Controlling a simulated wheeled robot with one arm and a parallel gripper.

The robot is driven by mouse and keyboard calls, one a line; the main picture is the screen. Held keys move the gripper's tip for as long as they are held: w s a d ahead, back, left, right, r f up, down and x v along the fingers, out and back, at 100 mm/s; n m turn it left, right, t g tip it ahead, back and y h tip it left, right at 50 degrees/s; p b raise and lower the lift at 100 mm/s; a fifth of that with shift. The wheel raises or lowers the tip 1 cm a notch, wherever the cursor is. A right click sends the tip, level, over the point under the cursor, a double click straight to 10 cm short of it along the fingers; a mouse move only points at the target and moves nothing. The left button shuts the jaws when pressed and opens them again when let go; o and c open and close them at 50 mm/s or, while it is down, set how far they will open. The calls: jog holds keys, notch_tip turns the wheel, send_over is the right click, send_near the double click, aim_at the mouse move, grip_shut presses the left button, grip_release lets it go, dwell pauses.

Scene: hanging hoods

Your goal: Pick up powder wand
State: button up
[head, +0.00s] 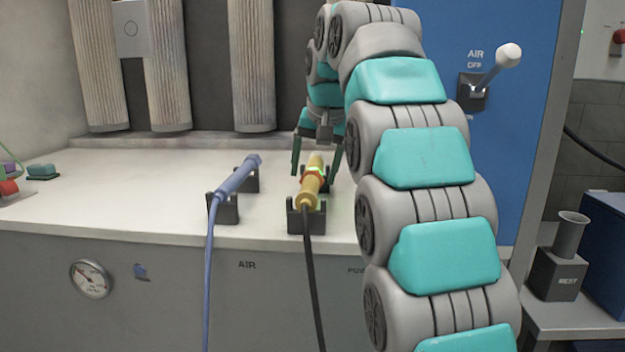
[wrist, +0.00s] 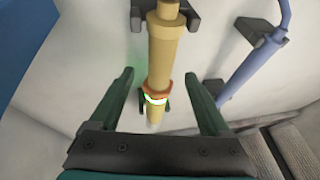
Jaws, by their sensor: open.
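The powder wand is the yellow wand (head: 311,183) lying in a black cradle (head: 294,221) on the white bench, with a dark hose running down from its near end. It has an orange collar and a glowing green-white band. In the wrist view the yellow wand (wrist: 165,55) runs up the middle of the picture. My gripper (head: 316,168) is open at the wand's far part. In the wrist view the open fingers of my gripper (wrist: 158,75) stand on either side of the wand, with gaps to it. Part of the wand's far end and rear support is hidden.
A blue wand (head: 234,180) with a blue hose lies in its own cradle to the left, above the AIR label. Ribbed filter columns (head: 253,65) hang behind. A blue panel with an AIR OFF lever (head: 497,66) stands at right.

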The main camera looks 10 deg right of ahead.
aim_at(311, 183)
jog(key=shift+x, duration=2.45)
jog(key=shift+s+a+f, duration=0.1)
jog(key=shift+a+f, duration=0.05)
jog(key=shift+f, duration=0.1)
grip_shut()
